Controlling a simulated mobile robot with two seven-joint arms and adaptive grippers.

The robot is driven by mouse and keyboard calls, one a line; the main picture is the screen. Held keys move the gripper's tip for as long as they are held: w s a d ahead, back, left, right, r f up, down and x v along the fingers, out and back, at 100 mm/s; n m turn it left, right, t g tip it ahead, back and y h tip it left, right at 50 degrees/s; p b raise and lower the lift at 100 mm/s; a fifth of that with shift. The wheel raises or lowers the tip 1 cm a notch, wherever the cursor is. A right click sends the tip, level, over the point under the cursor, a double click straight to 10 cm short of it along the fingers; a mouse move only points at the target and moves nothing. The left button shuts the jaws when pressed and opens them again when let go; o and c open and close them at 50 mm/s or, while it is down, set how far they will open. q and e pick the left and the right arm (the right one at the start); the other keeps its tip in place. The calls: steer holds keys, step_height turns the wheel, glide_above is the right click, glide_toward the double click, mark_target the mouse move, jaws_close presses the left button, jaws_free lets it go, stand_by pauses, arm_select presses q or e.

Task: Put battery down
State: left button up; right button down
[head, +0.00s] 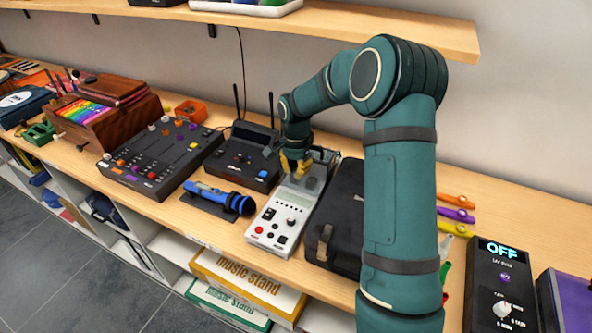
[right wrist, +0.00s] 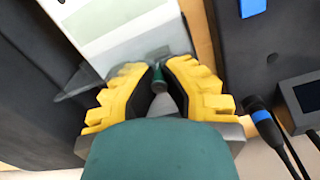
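My right gripper (head: 296,163), with yellow fingers, is over the far end of a light grey handheld device (head: 285,215) in the head view. In the right wrist view, the yellow fingertips (right wrist: 159,82) are close together on a small dark green cylinder (right wrist: 160,80), which looks like the battery. It is just above or against the device's pale surface (right wrist: 120,25); I cannot tell whether it touches. In the head view the fingers hide the battery. My left gripper is not in view.
A black case (head: 340,205) stands close to the device's right. A blue microphone (head: 215,196) and a black receiver with antennas (head: 245,155) are to its left. A mixer (head: 160,155) is farther left. A shelf (head: 340,22) overhangs the back.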

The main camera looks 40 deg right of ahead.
steer(key=shift+f, duration=0.1)
steer(key=c, duration=1.1)
jaws_free()
steer(key=shift+c, duration=0.2)
steer(key=shift+w+r, duration=0.1)
steer(key=shift+r, duration=0.4)
step_height(320, 180, up, 11)
steer(key=p, duration=0.1)
steer(key=shift+d+r+p, duration=0.15)
steer(key=shift+p, duration=0.25)
steer(key=shift+w, duration=0.1)
